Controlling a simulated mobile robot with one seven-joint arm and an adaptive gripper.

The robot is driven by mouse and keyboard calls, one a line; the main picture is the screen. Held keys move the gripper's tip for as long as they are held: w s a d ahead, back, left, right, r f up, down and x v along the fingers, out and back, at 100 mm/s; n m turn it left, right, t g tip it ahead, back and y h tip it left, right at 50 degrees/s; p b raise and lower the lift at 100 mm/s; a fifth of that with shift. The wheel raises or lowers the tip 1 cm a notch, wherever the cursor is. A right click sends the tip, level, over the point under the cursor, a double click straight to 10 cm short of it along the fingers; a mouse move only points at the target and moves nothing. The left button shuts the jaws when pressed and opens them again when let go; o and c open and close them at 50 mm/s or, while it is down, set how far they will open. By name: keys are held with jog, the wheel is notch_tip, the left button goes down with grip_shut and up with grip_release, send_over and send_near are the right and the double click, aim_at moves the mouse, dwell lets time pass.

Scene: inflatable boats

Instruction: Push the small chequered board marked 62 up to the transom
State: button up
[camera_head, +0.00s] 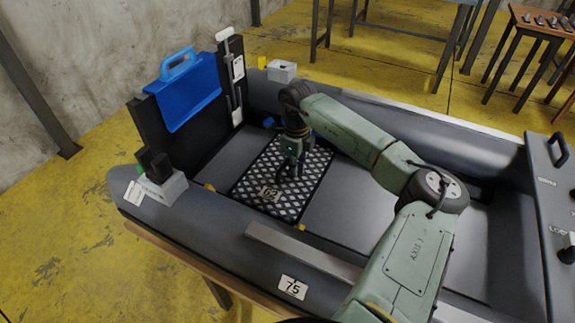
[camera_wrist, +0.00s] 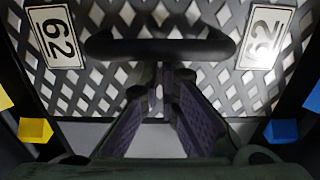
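The small chequered board (camera_head: 262,175), black and white with a dark rim, lies flat on the boat's grey floor. My gripper (camera_head: 290,174) points down over the board's middle. In the wrist view its fingers (camera_wrist: 166,78) are a little apart with nothing between them, close to a dark handle bar (camera_wrist: 160,48). Contact cannot be told.
A blue piece with a handle (camera_head: 190,95) hangs over the transom. Yellow (camera_head: 299,227) and blue (camera_head: 269,122) blocks sit near the board. Grey tubes (camera_head: 225,226) flank the floor. A grey box with a black part (camera_head: 166,187) sits on the near tube. A console (camera_head: 550,190) stands right.

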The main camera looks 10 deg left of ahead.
jog(key=shift+w+a, duration=0.2)
jog(key=shift+a, duration=0.45)
jog(key=shift+w+a, duration=0.15)
jog(key=shift+a, duration=0.45)
jog(key=shift+d, duration=0.1)
jog(key=shift+s+d, duration=0.3)
jog(key=shift+d, duration=0.6)
notch_tip(320, 180, up, 9)
jog(key=p, duration=0.4)
